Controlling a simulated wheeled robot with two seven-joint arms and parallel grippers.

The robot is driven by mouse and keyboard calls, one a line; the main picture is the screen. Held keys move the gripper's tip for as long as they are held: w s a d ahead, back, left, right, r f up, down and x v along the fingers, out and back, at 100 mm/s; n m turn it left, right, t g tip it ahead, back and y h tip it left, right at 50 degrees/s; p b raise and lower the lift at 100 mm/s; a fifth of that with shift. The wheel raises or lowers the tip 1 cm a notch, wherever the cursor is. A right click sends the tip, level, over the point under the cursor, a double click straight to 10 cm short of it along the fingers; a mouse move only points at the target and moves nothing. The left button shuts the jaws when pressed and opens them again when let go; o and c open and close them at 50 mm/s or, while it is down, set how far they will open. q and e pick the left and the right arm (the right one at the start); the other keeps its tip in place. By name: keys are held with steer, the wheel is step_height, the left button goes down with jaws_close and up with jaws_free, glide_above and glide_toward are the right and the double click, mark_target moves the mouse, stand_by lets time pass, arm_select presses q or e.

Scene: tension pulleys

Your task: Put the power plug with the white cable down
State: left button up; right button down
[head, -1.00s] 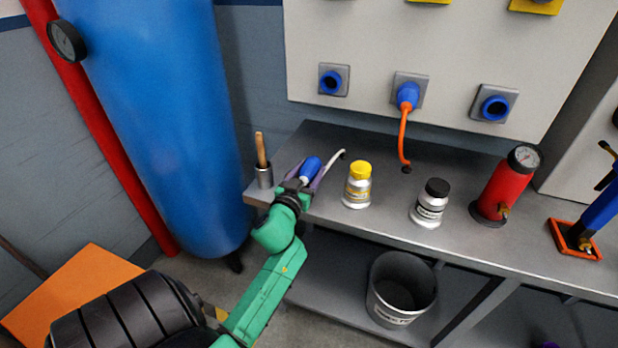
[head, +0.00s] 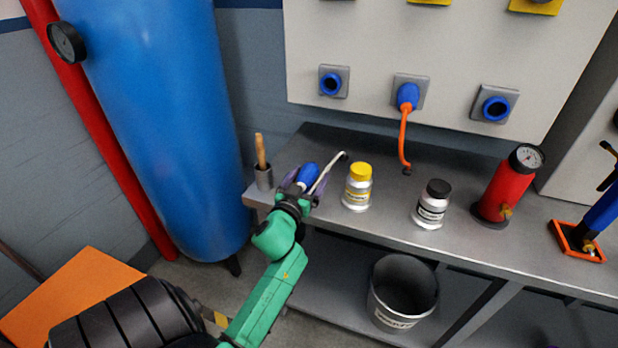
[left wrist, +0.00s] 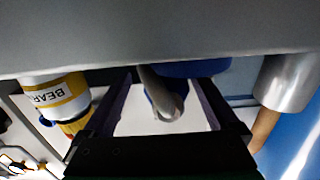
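My right gripper is not in view.
A cup with a wooden-handled tool (head: 264,178) stands just left of the plug. A yellow-capped bottle (head: 358,190), a black-capped bottle (head: 432,205) and a red gauge cylinder (head: 505,185) stand to the right. A wall panel (head: 440,50) with sockets is behind; a bucket (head: 402,290) is below.

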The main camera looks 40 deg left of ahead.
arm_select(q)
steer(key=shift+r, duration=0.1)
steer(key=shift+r+p, duration=0.35)
steer(key=shift+s+d+r, duration=0.1)
steer(key=shift+s+r, duration=0.05)
steer(key=shift+s, duration=0.05)
steer(key=b+v, duration=0.1)
steer(key=v, duration=1)
steer(key=shift+s, duration=0.3)
